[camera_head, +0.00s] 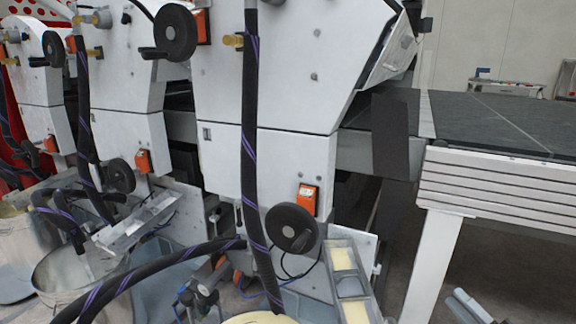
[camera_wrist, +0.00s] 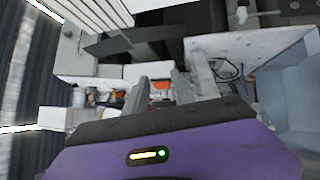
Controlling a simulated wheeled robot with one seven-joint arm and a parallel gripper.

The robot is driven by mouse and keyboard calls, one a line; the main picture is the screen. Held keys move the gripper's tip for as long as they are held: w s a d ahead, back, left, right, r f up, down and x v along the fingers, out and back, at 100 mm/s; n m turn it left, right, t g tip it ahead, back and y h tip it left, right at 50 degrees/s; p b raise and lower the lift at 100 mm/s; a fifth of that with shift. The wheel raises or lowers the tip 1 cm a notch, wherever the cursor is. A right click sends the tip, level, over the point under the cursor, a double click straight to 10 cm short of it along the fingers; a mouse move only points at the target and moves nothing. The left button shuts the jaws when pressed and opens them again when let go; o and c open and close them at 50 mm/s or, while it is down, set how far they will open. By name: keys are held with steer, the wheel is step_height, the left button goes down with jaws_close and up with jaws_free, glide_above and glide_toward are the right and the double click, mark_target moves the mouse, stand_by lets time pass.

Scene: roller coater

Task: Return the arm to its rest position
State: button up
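My gripper (camera_wrist: 160,86) shows in the wrist view, with its purple body along the bottom edge. Its two grey fingers stand apart with a clear gap between them. Nothing is held in the gap; white machine panels and a small orange part show beyond it. In the head view I cannot make out my arm clearly. A grey piece (camera_head: 468,306) at the bottom right edge is cut off, and I cannot tell whether it is part of my gripper.
White coating machines (camera_head: 270,160) with handwheels (camera_head: 292,228) and black hoses (camera_head: 250,150) fill the left and middle. A slatted conveyor table (camera_head: 500,185) stands at the right. Metal buckets (camera_head: 75,275) stand at the lower left. A tray with yellow pads (camera_head: 347,285) is low in the middle.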

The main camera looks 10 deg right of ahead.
steer(key=s+a+r+m+g+h, duration=0.1)
steer(key=s+a+m+g+h, duration=0.1)
steer(key=s+a+m, duration=0.75)
steer(key=s+a+r+m+g+h, duration=0.15)
steer(key=s+a+m, duration=0.35)
steer(key=s+a, duration=0.85)
steer(key=s+a+r+m+g+h, duration=0.15)
steer(key=s+a+m, duration=0.6)
steer(key=s, duration=0.85)
step_height(320, 180, up, 26)
steer(key=p, duration=2.6)
steer(key=shift+s+d, duration=0.2)
steer(key=shift+s, duration=0.2)
steer(key=shift+d, duration=0.1)
